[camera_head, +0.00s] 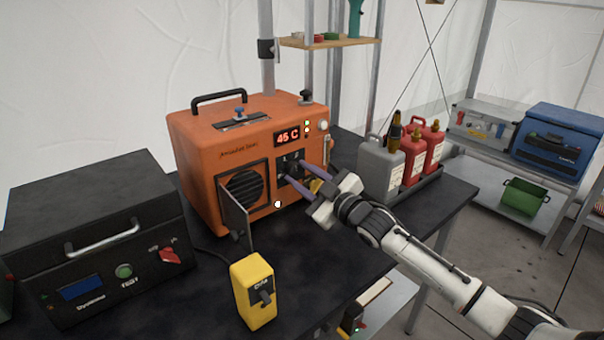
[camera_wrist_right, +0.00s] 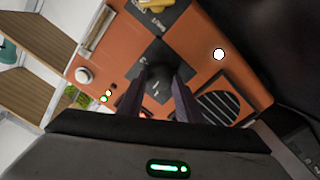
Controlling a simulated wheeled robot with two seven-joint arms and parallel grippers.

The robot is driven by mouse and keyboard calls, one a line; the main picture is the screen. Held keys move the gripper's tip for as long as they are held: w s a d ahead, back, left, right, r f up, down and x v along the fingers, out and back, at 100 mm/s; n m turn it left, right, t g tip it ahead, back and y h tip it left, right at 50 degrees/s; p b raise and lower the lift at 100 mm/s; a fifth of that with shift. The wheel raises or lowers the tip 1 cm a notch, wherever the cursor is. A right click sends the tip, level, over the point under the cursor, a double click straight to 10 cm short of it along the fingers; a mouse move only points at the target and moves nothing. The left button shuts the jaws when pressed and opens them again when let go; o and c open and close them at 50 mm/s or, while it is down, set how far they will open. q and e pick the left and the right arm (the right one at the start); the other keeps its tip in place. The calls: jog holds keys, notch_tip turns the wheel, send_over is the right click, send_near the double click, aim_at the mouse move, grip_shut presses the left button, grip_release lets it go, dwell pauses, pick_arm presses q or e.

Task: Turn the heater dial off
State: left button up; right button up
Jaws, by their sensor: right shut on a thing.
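The orange heater (camera_head: 235,139) stands on the black table, with a lit red display (camera_head: 288,137) reading 45 C. Its dark dial (camera_head: 290,168) is on the front below the display; in the right wrist view the dial (camera_wrist_right: 158,72) sits between my fingertips. My right gripper (camera_head: 296,173) reaches in from the right and is shut on the dial; it also shows in the right wrist view (camera_wrist_right: 160,85). The fingers partly hide the dial, so its setting cannot be read. My left gripper is not in view.
A yellow box (camera_head: 255,290) and a black case (camera_head: 92,245) stand nearby on the table. Grey and red cans (camera_head: 382,168) stand right of the heater.

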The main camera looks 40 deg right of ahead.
jog(key=n, duration=0.8)
jog(key=shift+f+n, duration=0.1)
jog(key=shift+n, duration=0.2)
jog(key=n, duration=0.4)
jog(key=shift+n+y, duration=0.3)
jog(key=shift+n+b, duration=0.45)
jog(key=shift+n, duration=1.45)
jog(key=o, duration=1)
jog(key=shift+o, duration=0.2)
